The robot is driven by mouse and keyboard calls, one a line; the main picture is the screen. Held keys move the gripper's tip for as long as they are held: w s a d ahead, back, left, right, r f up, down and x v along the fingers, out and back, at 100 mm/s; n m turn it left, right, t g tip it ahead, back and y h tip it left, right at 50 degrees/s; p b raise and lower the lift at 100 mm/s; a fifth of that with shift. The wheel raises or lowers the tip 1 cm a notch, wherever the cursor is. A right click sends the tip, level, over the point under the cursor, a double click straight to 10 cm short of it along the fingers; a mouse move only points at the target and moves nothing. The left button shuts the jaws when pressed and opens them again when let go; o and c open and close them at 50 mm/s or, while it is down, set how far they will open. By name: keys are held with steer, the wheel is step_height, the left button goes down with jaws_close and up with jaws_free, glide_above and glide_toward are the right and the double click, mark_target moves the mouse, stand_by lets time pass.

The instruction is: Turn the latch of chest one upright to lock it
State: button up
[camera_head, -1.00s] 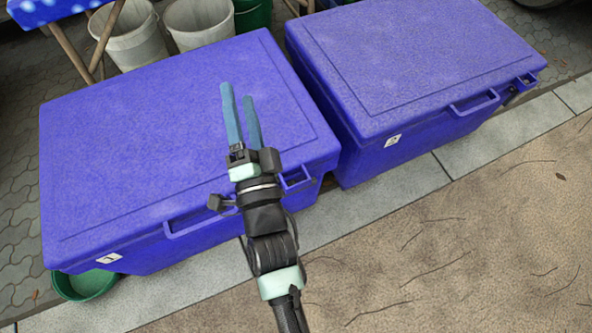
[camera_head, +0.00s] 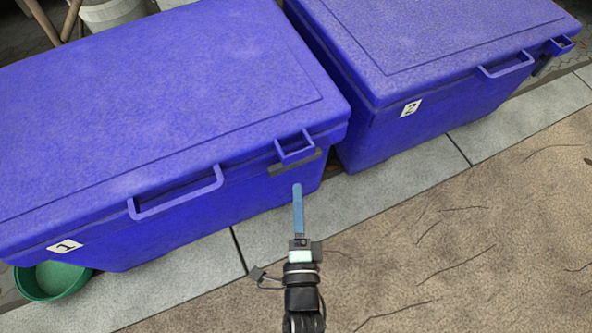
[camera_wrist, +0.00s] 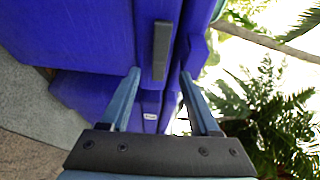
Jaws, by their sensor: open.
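Chest one (camera_head: 150,110) is the blue chest at left in the head view, with a "1" label (camera_head: 66,247). Its latch (camera_head: 278,170) is a dark bar lying level along the front, near the right end, below a blue loop (camera_head: 294,148). In the wrist view, which is turned sideways, the latch (camera_wrist: 161,48) runs up and down in the picture. My gripper (camera_head: 297,187) is in front of the chest, just below the latch in the head view. In the wrist view, my open fingers (camera_wrist: 159,74) are either side of the latch's line. I see no clear contact.
Chest two (camera_head: 430,110) stands close at right, with a narrow gap between. A green basin (camera_head: 50,280) is by chest one's left end. Paving (camera_head: 400,190) and bare ground (camera_head: 450,260) in front are clear.

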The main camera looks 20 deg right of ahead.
mark_target(296, 165)
steer(key=b+x, duration=0.2)
steer(key=x, duration=0.5)
steer(key=shift+w, duration=0.4)
jaws_close()
